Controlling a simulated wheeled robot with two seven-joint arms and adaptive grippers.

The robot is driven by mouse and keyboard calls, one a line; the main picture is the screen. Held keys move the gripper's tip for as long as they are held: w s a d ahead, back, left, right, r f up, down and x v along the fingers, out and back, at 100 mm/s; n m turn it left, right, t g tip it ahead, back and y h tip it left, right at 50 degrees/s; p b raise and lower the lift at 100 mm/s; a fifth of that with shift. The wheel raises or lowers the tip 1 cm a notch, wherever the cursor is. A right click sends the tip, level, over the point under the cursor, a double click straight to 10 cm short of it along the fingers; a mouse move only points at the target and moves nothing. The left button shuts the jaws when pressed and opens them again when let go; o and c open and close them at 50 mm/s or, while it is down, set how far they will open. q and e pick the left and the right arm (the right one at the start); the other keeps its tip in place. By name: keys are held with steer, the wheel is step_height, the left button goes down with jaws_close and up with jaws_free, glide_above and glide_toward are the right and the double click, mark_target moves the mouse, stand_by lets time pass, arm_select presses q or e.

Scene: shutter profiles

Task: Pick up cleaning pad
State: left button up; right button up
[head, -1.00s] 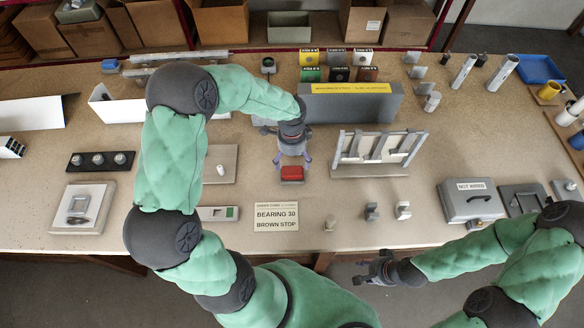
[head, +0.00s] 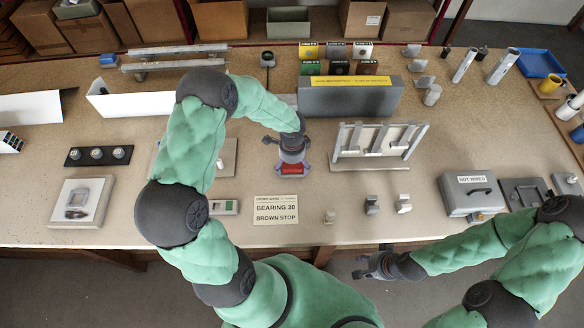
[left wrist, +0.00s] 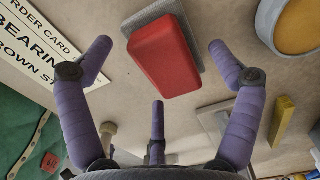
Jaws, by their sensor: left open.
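The cleaning pad, a red block (head: 292,170) on a grey base, lies on the bench near the middle. In the left wrist view the red pad (left wrist: 165,58) and its grey underside lie just beyond my fingertips. My left gripper (head: 291,165) is over the pad and partly hides it in the head view. In the left wrist view its purple fingers (left wrist: 160,50) are spread wide, with the pad between and ahead of them, not gripped. My right gripper (head: 363,267) is low at the front edge of the bench, away from the pad; its opening is unclear.
A card reading "BEARING 30 BROWN STOP" (head: 276,210) lies at the near left of the pad. A rack with slanted slats (head: 375,143) stands to the right. A long grey box (head: 350,97) stands behind. Small grey parts (head: 372,204) are at the front right.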

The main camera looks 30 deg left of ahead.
arm_select(q)
steer(key=shift+f, duration=0.5)
steer(key=c, duration=1.3)
steer(key=shift+r, duration=0.5)
step_height(320, 180, up, 2)
steer(key=shift+r, duration=0.1)
steer(key=shift+s+d+r, duration=0.1)
steer(key=shift+d+r, duration=1.55)
steer(key=shift+d, duration=0.7)
steer(key=shift+d+r, duration=1.65)
steer(key=shift+d, duration=0.65)
steer(key=shift+s+d+r, duration=0.1)
steer(key=shift+d+r, duration=1.55)
steer(key=shift+d, duration=0.7)
